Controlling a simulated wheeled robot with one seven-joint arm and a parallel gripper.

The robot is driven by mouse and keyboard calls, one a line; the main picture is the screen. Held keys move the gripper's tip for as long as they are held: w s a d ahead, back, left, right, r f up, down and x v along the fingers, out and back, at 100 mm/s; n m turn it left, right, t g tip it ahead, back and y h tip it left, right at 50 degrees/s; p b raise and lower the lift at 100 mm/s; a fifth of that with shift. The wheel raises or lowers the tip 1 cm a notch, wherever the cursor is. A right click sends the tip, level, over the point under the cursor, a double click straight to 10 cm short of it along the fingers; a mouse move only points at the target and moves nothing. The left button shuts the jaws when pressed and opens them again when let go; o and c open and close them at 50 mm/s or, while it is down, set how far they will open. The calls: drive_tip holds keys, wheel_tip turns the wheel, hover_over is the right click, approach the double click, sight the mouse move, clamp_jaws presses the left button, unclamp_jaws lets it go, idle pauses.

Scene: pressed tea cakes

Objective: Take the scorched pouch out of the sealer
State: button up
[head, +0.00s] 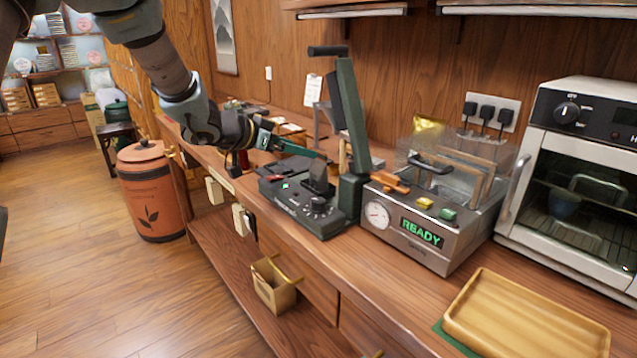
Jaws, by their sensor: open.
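A dark green sealer (288,204) with a knob and buttons stands on the counter, its long lever arm (352,115) raised. A small dark upright piece (318,178) stands on its top; I cannot tell whether it is the scorched pouch or part of the sealer. My gripper (302,149) is open at the end of my arm, behind and above the sealer's left part. The fingers point right, towards the base of the raised lever. I see nothing between them, though the fingertips are small and partly lost against the clutter behind.
Right of the sealer stands a steel machine (405,250) reading READY, with a gold packet (428,135) behind it. Further right are an oven (580,160) and an empty wooden tray (525,320). An orange bin (150,195) stands on the floor at left.

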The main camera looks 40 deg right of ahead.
sight(327, 156)
drive_tip(key=x, duration=0.4)
drive_tip(key=shift+s+d+p, duration=0.1)
drive_tip(key=shift+s+p, duration=0.2)
drive_tip(key=shift+s, duration=0.1)
drive_tip(key=shift+p+x, duration=0.9)
drive_tip(key=shift+x, duration=2.25)
clamp_jaws()
